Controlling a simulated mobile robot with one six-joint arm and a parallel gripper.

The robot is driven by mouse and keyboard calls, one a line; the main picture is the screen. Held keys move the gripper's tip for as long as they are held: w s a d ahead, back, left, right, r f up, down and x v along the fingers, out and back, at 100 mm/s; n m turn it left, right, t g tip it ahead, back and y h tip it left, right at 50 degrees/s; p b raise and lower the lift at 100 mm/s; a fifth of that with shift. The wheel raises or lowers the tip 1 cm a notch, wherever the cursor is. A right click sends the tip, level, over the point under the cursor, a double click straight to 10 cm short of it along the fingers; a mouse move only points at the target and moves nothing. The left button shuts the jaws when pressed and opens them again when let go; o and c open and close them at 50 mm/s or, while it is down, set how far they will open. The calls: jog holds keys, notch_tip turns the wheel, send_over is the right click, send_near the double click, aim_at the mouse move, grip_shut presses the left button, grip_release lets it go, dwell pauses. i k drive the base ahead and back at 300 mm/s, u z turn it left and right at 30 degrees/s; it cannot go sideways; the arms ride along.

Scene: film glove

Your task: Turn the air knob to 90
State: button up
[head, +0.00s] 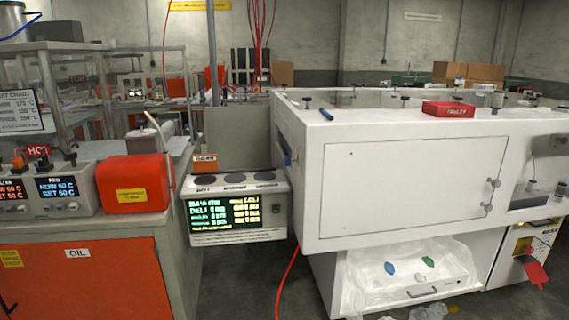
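No knob here can be read as the air knob. Small knobs (73,206) sit under the "NOW / SET 60 C" displays (62,187) on the grey control box at the left; which one sets air, if any, I cannot tell. A white panel box (238,237) stands left of centre, with a lit green and yellow text screen (224,213) and round dark discs (234,179) on top. Its text is too small to read surely. My gripper is not in this view.
A large white cabinet (400,185) fills the right side, with an open bay below. An orange box (134,184) stands on the left bench, above an orange cabinet (90,280) labelled OIL. A red hose (287,282) runs down the gap. Grey floor shows at centre bottom.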

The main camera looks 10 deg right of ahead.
aim_at(288, 161)
jog(key=u, duration=0.05)
jog(key=k, duration=0.65)
jog(key=u, duration=0.2)
jog(key=i, duration=0.5)
jog(key=u, duration=0.55)
jog(key=i, duration=0.9)
jog(key=u, duration=0.4)
